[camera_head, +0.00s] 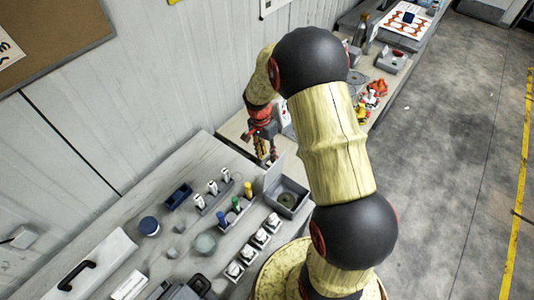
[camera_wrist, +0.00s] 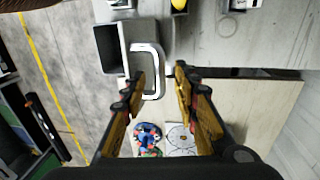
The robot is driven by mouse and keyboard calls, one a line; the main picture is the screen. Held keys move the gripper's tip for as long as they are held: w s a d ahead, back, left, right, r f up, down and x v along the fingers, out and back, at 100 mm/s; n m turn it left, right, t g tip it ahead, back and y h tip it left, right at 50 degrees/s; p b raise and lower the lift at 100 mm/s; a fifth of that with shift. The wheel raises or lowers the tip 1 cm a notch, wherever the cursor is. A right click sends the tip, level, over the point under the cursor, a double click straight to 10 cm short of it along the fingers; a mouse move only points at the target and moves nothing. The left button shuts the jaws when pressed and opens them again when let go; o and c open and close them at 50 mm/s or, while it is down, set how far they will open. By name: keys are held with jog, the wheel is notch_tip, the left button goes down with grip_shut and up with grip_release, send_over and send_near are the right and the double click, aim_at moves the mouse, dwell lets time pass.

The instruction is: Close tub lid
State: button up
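The grey tub (camera_head: 290,207) sits near the right edge of the grey worktop in the head view. Its lid (camera_head: 272,173) stands raised on the tub's far-left side. In the wrist view the dark tub (camera_wrist: 108,50) is at the upper left, and a pale frame-like part (camera_wrist: 148,48), apparently the lid, stands beside it. My gripper (camera_head: 266,150) is just beyond the lid in the head view. In the wrist view my gripper (camera_wrist: 160,77) is open, its fingers apart and nothing clearly held between them. The left fingertip appears close to the pale part; contact cannot be told.
A pale wooden surface (camera_wrist: 255,110) lies beneath my gripper, with colourful small items (camera_wrist: 148,136) and a white disc-like item (camera_wrist: 180,138).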

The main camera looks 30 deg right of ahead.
jog(key=c, duration=0.3)
grip_shut()
dwell(0.7)
